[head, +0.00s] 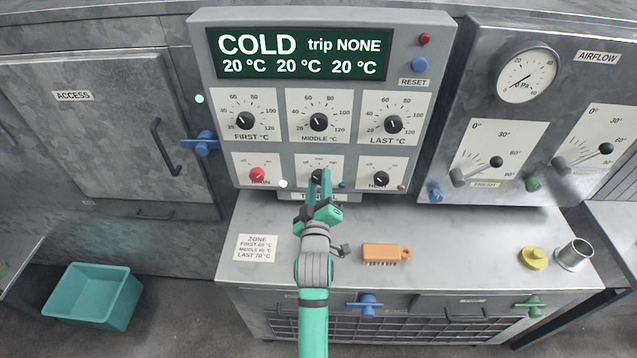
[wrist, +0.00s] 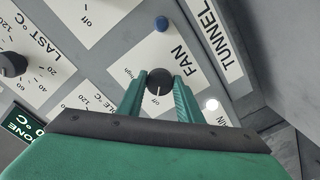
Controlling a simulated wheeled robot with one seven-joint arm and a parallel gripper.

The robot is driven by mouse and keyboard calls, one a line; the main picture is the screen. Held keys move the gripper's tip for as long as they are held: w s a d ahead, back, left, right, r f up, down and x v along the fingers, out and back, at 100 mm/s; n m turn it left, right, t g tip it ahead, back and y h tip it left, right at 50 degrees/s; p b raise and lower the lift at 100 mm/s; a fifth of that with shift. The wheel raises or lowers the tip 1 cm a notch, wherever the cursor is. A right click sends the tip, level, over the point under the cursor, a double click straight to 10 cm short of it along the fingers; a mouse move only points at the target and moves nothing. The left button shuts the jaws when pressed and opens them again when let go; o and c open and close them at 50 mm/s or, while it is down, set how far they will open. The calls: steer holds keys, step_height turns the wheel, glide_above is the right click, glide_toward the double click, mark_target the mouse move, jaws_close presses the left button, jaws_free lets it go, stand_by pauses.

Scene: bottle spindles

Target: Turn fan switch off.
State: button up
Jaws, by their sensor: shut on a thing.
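The fan switch is a small black round knob (head: 315,176) on a white plate in the lower middle of the control panel (head: 276,142). In the wrist view the knob (wrist: 160,77) sits between my two green fingertips, beside the FAN label. A white pointer line on it points toward the bottom of that picture. My gripper (head: 322,177) is shut on the knob; in the wrist view the fingers (wrist: 161,84) flank it on both sides. In the head view my gripper covers part of the knob and its plate, and the FAN label is hidden.
The red MAIN knob (head: 257,174) is left of the fan switch and the HEAT knob (head: 381,178) is right. Three temperature dials are above, including the middle dial (head: 318,122). An orange brush (head: 386,254) lies on the metal counter (head: 480,255) below.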

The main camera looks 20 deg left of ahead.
steer(key=o, duration=1)
steer(key=v, duration=1.1)
steer(key=s+d+f+m+h, duration=0.1)
steer(key=s+d+f+m, duration=0.25)
steer(key=s, duration=0.45)
steer(key=s+d+f+m+g+h, duration=0.1)
steer(key=s+d+f+m, duration=0.1)
steer(key=s+d+f, duration=0.45)
steer(key=s+d+f+m+h, duration=0.2)
steer(key=s+d+f+m, duration=0.1)
steer(key=s, duration=0.7)
steer(key=s+d+m, duration=0.1)
steer(key=s, duration=0.2)
steer(key=s+d+r+m, duration=0.1)
steer(key=s, duration=0.3)
steer(key=s+d+m+g+h, duration=0.1)
steer(key=s+m, duration=0.1)
steer(key=s, duration=0.1)
steer(key=shift+s+d+r, duration=0.15)
steer(key=shift+r, duration=0.2)
